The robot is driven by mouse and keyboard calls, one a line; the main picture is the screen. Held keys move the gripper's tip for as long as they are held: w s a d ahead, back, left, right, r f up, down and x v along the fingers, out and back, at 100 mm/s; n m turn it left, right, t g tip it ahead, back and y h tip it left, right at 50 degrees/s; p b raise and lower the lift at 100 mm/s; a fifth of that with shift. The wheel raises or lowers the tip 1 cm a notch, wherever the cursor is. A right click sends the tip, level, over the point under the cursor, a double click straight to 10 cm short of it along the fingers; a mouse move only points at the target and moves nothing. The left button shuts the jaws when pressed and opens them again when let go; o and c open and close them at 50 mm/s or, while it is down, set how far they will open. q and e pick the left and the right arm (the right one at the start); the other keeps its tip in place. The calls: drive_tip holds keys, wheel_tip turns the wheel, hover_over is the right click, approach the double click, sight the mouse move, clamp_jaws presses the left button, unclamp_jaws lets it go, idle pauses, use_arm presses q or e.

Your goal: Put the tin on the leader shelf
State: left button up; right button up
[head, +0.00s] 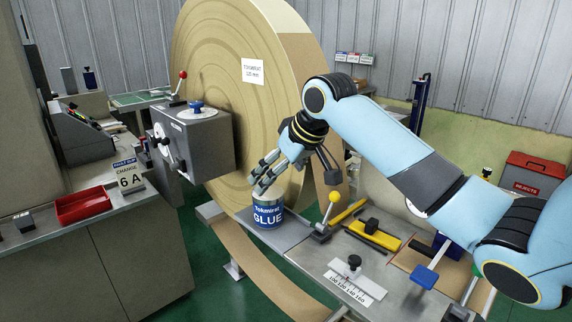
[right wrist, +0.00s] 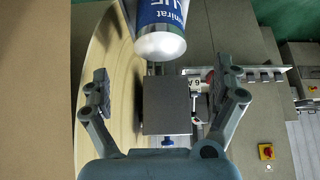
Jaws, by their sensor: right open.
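The blue tin (head: 268,213), labelled "Tokmirat GLUE", stands upright on a grey metal ledge (head: 290,232) at the foot of the big paper roll. My right gripper (head: 290,174) is open and empty, its fingers just above and behind the tin. In the right wrist view, the tin (right wrist: 161,30) shows at the top edge, partly cut off, beyond the open fingers (right wrist: 163,72). I cannot tell which surface is the leader shelf, as no label names it. My left gripper is not in view.
The large paper roll (head: 215,95) stands close behind the gripper. A yellow-knobbed lever (head: 332,200), a yellow tool (head: 375,235) and a ruler block (head: 355,283) sit right of the tin. A red tray (head: 83,206) lies on the left counter. A red rejects box (head: 535,175) stands far right.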

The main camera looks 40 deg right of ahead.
drive_tip(key=v, duration=0.4)
idle(0.5)
